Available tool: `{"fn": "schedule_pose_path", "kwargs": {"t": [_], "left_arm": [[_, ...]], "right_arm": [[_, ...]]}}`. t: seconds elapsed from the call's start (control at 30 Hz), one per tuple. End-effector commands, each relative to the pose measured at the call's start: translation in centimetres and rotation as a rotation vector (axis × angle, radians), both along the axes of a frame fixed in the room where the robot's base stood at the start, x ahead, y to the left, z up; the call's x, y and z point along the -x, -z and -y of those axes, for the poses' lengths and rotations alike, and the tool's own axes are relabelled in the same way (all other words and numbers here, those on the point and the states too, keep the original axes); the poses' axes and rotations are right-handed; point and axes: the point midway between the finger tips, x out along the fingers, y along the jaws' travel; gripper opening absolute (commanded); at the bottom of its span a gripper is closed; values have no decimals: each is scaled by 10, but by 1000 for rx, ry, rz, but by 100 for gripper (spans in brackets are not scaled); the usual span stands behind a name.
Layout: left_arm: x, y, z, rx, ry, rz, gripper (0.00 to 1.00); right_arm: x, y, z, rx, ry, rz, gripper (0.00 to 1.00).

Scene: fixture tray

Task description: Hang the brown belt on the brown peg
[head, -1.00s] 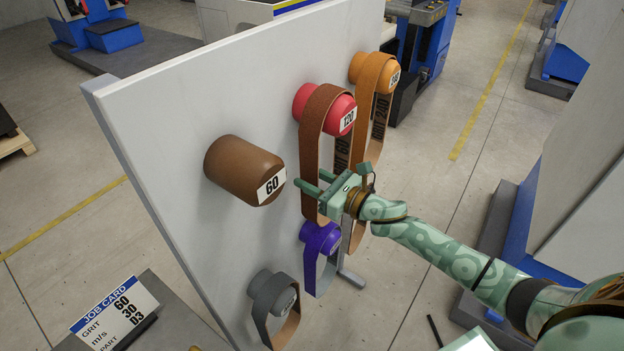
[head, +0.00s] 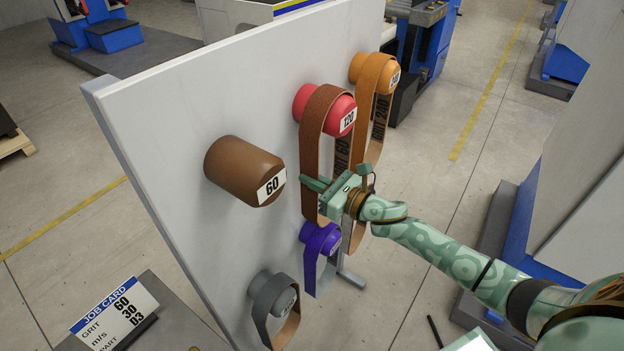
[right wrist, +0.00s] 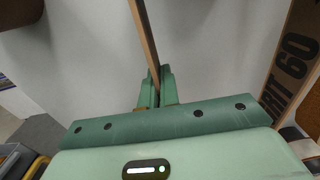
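The brown belt (head: 312,150) hangs as a loop over the red peg (head: 345,112), which is labelled 120. The brown peg (head: 236,168), labelled 60, sticks out of the board to the left and is bare. My right gripper (head: 315,188) is at the belt's near strand, below the red peg. In the right wrist view the fingers (right wrist: 156,90) are closed together on the edge-on strand of the belt (right wrist: 146,40). The belt's other strand (right wrist: 289,65) shows "GRIT 60" on its inner face. My left gripper is not in view.
An orange peg (head: 376,72) with an orange belt (head: 381,100) is at the right. A purple peg (head: 322,237) and a grey peg (head: 272,290), each holding a belt, sit lower on the pale board (head: 180,110). A job card (head: 115,312) reads grit 60.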

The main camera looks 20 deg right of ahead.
Motion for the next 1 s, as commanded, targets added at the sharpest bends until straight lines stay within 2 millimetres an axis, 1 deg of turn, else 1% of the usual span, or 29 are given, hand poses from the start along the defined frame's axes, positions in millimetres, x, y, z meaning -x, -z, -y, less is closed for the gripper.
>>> {"fn": "schedule_pose_path", "kwargs": {"t": [0.7,1.0], "left_arm": [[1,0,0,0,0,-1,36],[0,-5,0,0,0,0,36]], "right_arm": [[0,-1,0,0,0,1,0],[0,-9,0,0,0,1,0]]}}
